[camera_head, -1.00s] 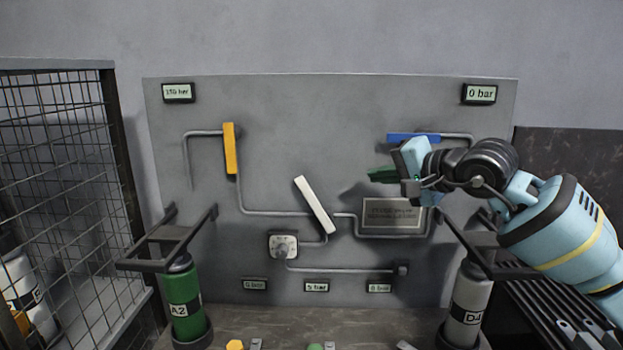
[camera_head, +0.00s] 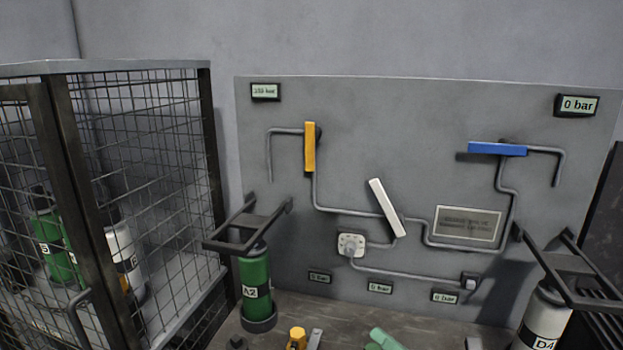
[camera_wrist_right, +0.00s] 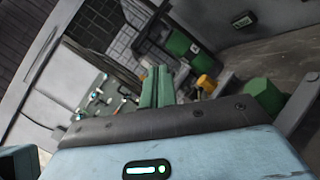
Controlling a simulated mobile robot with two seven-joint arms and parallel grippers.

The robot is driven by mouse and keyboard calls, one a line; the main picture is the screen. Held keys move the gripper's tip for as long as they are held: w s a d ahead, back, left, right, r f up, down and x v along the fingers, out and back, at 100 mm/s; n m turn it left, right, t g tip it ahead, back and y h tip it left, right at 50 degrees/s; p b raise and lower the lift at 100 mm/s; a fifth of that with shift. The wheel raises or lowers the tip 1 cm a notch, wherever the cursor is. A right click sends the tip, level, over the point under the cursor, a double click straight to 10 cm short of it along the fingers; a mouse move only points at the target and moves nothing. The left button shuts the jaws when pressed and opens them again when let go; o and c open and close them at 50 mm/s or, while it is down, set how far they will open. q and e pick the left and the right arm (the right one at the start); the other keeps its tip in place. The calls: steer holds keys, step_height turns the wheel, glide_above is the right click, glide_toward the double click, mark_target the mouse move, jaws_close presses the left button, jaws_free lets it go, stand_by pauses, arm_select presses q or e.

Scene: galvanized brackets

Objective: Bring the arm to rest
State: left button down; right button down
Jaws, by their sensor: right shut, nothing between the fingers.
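My right gripper (camera_wrist_right: 158,78) shows in the right wrist view, its green fingers closed together with nothing between them. It points past a green block (camera_wrist_right: 263,95) and a yellow piece (camera_wrist_right: 205,84), apart from both as far as I can tell. In the head view the right arm no longer covers the panel. A light green shape (camera_head: 382,339) shows at the bottom edge there; I cannot tell whether it is the block or my fingertips. My left gripper is not in view.
The grey panel (camera_head: 430,110) carries a yellow lever (camera_head: 309,147), a white lever (camera_head: 387,208) and a blue lever (camera_head: 497,149). Green cylinder A2 (camera_head: 255,285) and cylinder D4 (camera_head: 543,315) stand below brackets. A mesh cage (camera_head: 140,75) holds more cylinders at left.

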steer(key=s+d+f+m+h, duration=0.2)
steer(key=s+f+m+h, duration=0.2)
steer(key=s+f+m, duration=0.35)
steer(key=s+d+f+m+g+h+p, duration=0.15)
steer(key=s+f+m+h, duration=0.3)
steer(key=f+m, duration=0.5)
steer(key=s+d+f+m+h, duration=0.3)
steer(key=s+f+m, duration=0.35)
steer(key=m, duration=0.35)
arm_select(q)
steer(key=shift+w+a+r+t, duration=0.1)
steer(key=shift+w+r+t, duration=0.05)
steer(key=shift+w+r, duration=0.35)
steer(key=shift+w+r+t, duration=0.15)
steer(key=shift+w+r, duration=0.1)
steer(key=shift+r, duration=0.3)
arm_select(e)
steer(key=s+f+m+g, duration=0.2)
steer(key=s+f+m, duration=0.1)
steer(key=s, duration=0.4)
steer(key=s+f+m+g+h, duration=0.1)
steer(key=s+f+m+g, duration=0.1)
steer(key=s+f+m, duration=0.2)
steer(key=s, duration=0.3)
steer(key=shift+d+m, duration=0.3)
steer(key=shift+d, duration=0.1)
